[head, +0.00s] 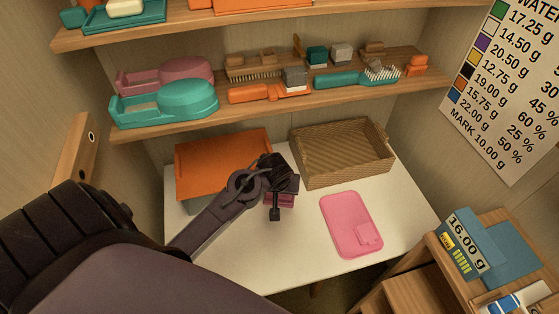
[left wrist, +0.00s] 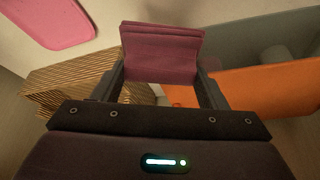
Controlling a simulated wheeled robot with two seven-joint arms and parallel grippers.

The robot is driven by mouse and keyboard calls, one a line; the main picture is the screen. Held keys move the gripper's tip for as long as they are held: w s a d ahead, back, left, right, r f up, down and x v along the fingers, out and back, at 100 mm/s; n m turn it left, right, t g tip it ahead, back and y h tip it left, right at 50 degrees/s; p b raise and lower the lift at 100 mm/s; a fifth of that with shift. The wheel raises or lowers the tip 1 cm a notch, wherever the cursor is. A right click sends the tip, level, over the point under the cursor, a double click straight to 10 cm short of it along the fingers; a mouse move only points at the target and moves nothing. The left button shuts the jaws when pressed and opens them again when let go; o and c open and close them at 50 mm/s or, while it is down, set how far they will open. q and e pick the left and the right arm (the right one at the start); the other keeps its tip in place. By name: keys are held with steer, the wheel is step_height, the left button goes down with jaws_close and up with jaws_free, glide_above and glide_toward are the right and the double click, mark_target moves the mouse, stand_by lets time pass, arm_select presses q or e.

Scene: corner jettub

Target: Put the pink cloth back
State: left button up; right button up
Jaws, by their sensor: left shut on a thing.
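The pink cloth (left wrist: 162,45) is a folded, dusky pink block held between the two fingers of my left gripper (left wrist: 162,78). In the head view my left gripper (head: 279,186) is over the white table, between the orange-lidded box and the wicker basket, and mostly hides the cloth (head: 281,199). The cloth appears to be above the tabletop; its exact height is unclear. My right gripper is not in view.
The wicker basket (head: 345,172) looks empty at the table's back right. The orange-lidded box (head: 215,158) stands at the back left. A flat pink board (head: 345,215) lies on the white table (head: 290,260). Shelves (head: 270,105) with brushes overhang the back; a wooden stand with a scale (head: 466,240) is at right.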

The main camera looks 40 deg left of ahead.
mark_target(279, 199)
arm_select(q)
step_height(279, 199, down, 6)
steer(key=shift+w+a+f, duration=0.1)
steer(key=shift+f, duration=0.55)
step_height(279, 199, down, 4)
steer(key=shift+r, duration=0.2)
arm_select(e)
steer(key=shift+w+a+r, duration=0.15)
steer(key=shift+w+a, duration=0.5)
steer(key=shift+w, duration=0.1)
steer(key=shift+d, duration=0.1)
arm_select(q)
steer(key=shift+f, duration=0.15)
steer(key=o, duration=0.9)
steer(key=shift+o, duration=0.2)
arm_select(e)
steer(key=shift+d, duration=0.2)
